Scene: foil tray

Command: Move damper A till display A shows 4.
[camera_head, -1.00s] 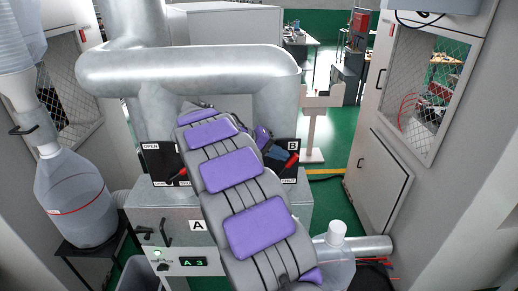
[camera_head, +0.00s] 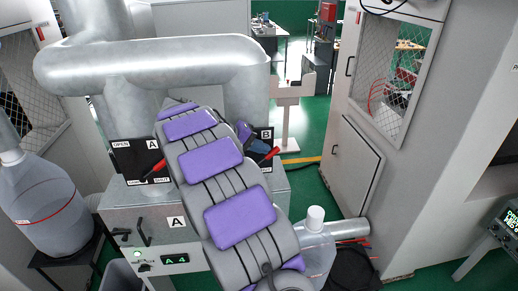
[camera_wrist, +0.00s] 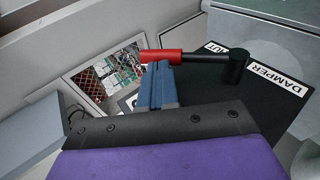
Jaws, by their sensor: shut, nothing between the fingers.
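Damper A (camera_head: 128,163) is a black plate with a red-ended lever (camera_head: 155,169), partly behind my arm. My gripper (camera_head: 262,150) is far to its right, beside the red lever end (camera_head: 271,155) at plate B. In the wrist view my gripper (camera_wrist: 160,66) is shut and empty. Its blue fingertips are right at a red handle (camera_wrist: 160,56) on a black arm over a plate marked DAMPER. I cannot tell whether they touch.
A thick metal duct (camera_head: 160,65) runs behind the plates. A large clear jug (camera_head: 45,205) stands on the left and a clear bottle (camera_head: 315,245) at lower right. A grey wall cabinet (camera_head: 350,165) stands on the right. Green floor shows beyond.

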